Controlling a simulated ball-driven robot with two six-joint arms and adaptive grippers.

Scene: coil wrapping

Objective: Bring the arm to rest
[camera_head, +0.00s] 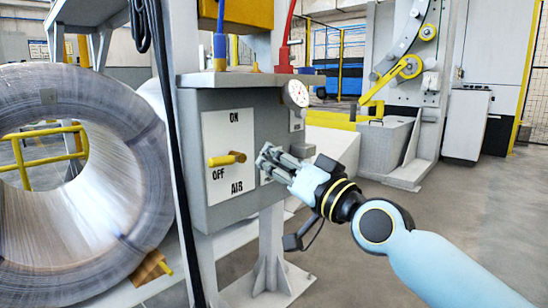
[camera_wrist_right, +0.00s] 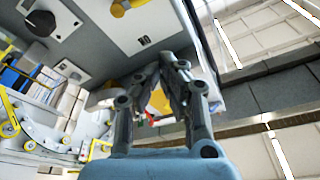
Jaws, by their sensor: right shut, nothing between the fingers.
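My right arm (camera_head: 425,260) reaches in from the lower right in the head view. My right gripper (camera_head: 268,163) is shut and empty, just right of the white ON/OFF AIR panel (camera_head: 218,130) on a grey control box. A yellow lever handle (camera_head: 227,158) sticks out of that panel beside the OFF mark, apart from the fingers. In the right wrist view the gripper's fingertips (camera_wrist_right: 172,60) come together in front of the box's underside or face. Whether they touch the box cannot be told. My left gripper is not in view.
A large wire coil (camera_head: 130,140) stands at the left. A pressure gauge (camera_head: 296,93) sits on the box's right corner. A machine with yellow rollers (camera_head: 410,66) stands behind. The grey floor (camera_head: 475,210) at the right is open.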

